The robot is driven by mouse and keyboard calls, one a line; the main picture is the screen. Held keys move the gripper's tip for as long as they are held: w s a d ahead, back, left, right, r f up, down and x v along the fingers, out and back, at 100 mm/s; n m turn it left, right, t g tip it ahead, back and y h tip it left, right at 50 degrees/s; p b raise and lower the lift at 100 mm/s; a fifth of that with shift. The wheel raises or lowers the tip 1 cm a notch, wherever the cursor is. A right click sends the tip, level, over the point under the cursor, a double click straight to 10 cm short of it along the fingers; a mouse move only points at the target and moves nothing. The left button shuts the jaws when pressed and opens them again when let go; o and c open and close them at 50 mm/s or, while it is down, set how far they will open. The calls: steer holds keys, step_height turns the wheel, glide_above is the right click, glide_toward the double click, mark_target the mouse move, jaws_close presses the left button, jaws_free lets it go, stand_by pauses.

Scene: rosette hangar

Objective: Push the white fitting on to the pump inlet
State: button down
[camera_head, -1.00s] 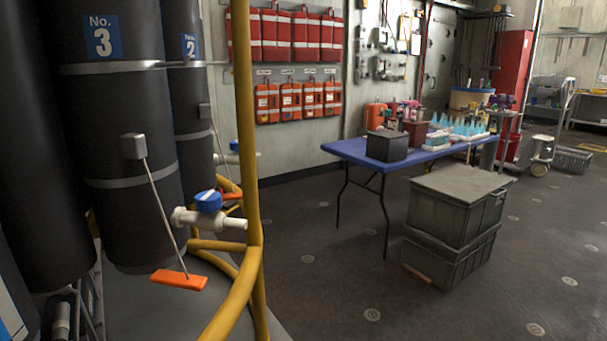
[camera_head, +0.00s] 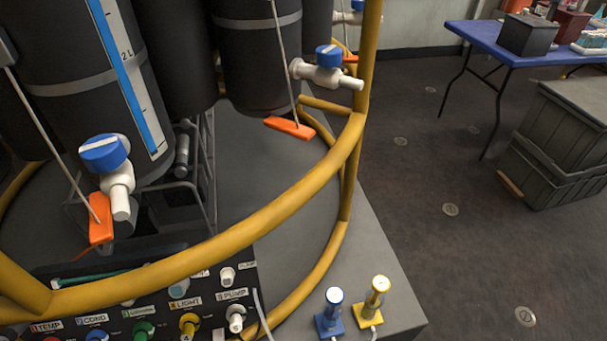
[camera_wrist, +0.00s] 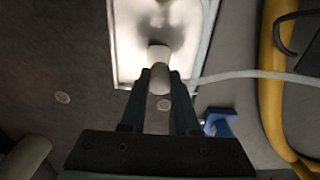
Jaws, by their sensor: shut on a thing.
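My gripper (camera_wrist: 161,84) is shut on the white fitting (camera_wrist: 159,56) in the wrist view. The fitting is pale and rounded, with its end showing between the two dark fingers. A thin white hose (camera_wrist: 250,75) runs to the right from near the fitting; where it joins is hidden. In the head view, the control panel (camera_head: 130,284) at the lower left has a PUMP label (camera_head: 232,295), with a white port (camera_head: 236,318) just below it. I cannot make out the pump inlet in the wrist view. My gripper does not show in the head view.
A blue connector (camera_head: 332,310) and a yellow connector (camera_head: 374,298) stand on the grey base right of the panel. A yellow rail (camera_head: 230,235) curves above the panel. White valves with blue caps (camera_head: 104,153) hang from black bottles.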

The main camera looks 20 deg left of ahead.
steer(key=w+a+r+n+t+y, duration=0.3)
steer(key=w+a+r+t, duration=0.15)
steer(key=a+r, duration=0.4)
steer(key=w+a+r+n+t+y, duration=0.3)
steer(key=a+r+t, duration=0.2)
steer(key=a+r, duration=0.35)
steer(key=shift+w+x, duration=0.2)
steer(key=shift+x, duration=2.15)
steer(key=shift+d+r, duration=0.15)
steer(key=shift+r, duration=0.05)
steer(key=shift+w+a+f+b, duration=0.2)
steer(key=shift+w+a+b, duration=0.05)
steer(key=shift+b, duration=0.05)
steer(key=c, duration=0.6)
jaws_free()
steer(key=shift+o, duration=0.2)
